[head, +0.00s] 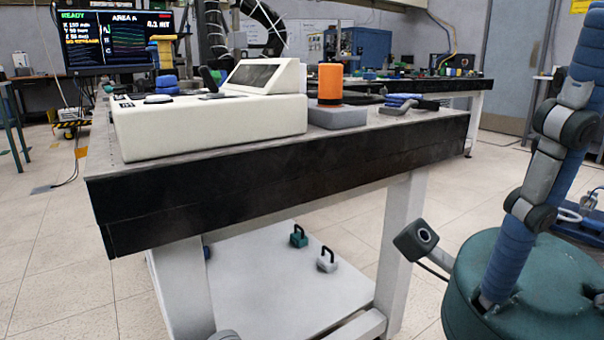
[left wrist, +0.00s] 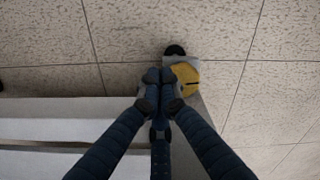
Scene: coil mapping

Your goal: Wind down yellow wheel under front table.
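The front table (head: 280,185) has a dark apron and white legs, and fills the middle of the head view. The yellow wheel (left wrist: 187,74) shows in the left wrist view as a yellow rounded part near the foot of a pale table leg, with a black round part (left wrist: 174,51) beside it. It is hidden in the head view. My left gripper (left wrist: 160,76) has its dark fingertips together just left of the yellow wheel. I cannot tell whether they touch it, and I see nothing between them. My right gripper is not visible.
A white console (head: 210,122), an orange cylinder (head: 329,84) and tools stand on the tabletop. Two small weights (head: 299,236) (head: 326,260) sit on the white lower shelf (head: 265,285). Tiled floor (head: 60,260) is open at the left.

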